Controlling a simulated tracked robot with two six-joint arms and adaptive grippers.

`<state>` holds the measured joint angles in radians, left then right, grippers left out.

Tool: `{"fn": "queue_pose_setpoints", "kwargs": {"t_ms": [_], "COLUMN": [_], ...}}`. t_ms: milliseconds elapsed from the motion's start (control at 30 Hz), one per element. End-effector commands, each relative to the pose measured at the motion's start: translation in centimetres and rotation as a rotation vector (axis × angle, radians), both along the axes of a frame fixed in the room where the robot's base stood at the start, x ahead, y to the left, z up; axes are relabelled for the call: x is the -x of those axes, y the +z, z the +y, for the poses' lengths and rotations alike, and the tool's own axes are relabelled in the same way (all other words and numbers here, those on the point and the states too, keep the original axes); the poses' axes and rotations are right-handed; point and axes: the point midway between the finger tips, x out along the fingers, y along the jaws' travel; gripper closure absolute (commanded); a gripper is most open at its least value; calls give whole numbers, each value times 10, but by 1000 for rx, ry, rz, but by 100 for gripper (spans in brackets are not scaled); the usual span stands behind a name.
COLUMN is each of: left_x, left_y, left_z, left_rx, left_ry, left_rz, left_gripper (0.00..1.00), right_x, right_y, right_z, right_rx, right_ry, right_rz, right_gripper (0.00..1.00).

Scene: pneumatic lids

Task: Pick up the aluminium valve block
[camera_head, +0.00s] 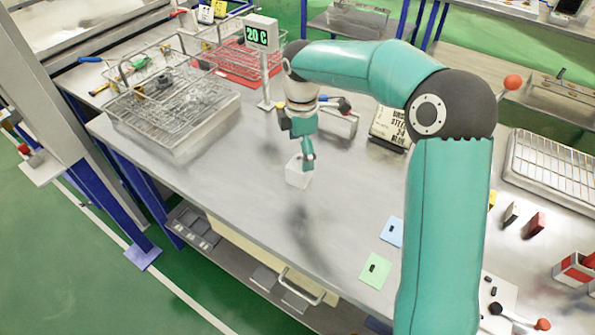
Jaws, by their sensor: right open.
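A pale, light-grey block (297,178), which looks like the aluminium valve block, stands on the grey metal table (240,190) near its middle. My right gripper (307,163) points down at the block from above, with its teal fingers at the block's top right side. The fingers overlap the block in the picture, and I cannot tell whether they touch it. The right gripper is open. The far finger and part of the block's top are hidden. My left gripper is not in view.
A wire basket (140,92) stands at the table's left, with a red basket (250,64) behind it. A sign reading 20 C (261,33) stands behind my wrist. A dark-framed notice (388,128) is right of it. Green (375,270) and blue cards lie near the front edge.

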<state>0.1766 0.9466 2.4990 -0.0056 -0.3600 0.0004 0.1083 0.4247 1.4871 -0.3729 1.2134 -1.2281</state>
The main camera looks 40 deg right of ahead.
Motion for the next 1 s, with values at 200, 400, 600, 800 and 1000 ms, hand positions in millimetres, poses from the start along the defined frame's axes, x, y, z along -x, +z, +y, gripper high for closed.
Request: {"fn": "queue_pose_setpoints", "kwargs": {"t_ms": [200,400,600,800,1000], "left_x": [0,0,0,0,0], "left_y": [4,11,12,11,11], "left_z": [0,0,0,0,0], "left_rx": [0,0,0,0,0], "left_ry": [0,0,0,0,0], "left_rz": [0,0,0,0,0], "left_gripper": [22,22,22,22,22], "right_x": [0,0,-1,-1,-1], "right_y": [-14,-43,-56,-56,-56], "right_z": [1,2,2,2,3], "right_rx": [0,-1,0,0,0], "right_ry": [-1,-1,-1,-1,0], "right_rz": [4,6,1,1,1], "right_gripper": [0,0,0,3,37]}}
